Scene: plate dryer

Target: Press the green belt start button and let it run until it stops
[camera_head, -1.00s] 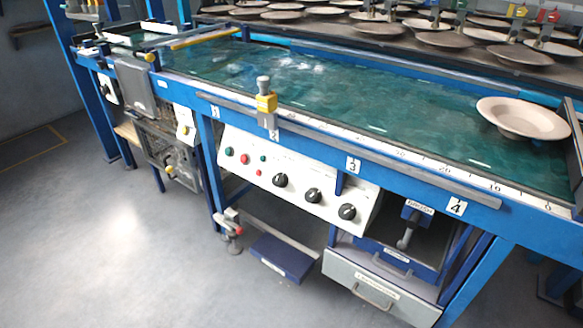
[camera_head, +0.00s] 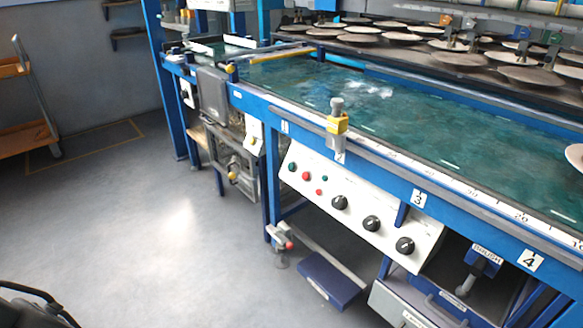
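A white control panel (camera_head: 360,212) slopes along the front of the blue machine frame. At its left end are a larger green button (camera_head: 292,167) and a larger red button (camera_head: 306,176). Beside them are a smaller green round part (camera_head: 325,179) and a smaller red one (camera_head: 319,192). I cannot read which of the green ones is the belt start. The green belt (camera_head: 420,120) lies above the panel. A pale plate (camera_head: 574,156) on it is cut off at the right edge. My gripper is not in view; only a dark part, probably of my arm, shows at the lower left.
Black knobs (camera_head: 371,223) sit on the panel right of the buttons. A yellow and grey fitting (camera_head: 337,122) stands on the front rail. A blue box (camera_head: 328,281) is below the panel. An orange shelf cart (camera_head: 25,105) stands far left. The floor in front is clear.

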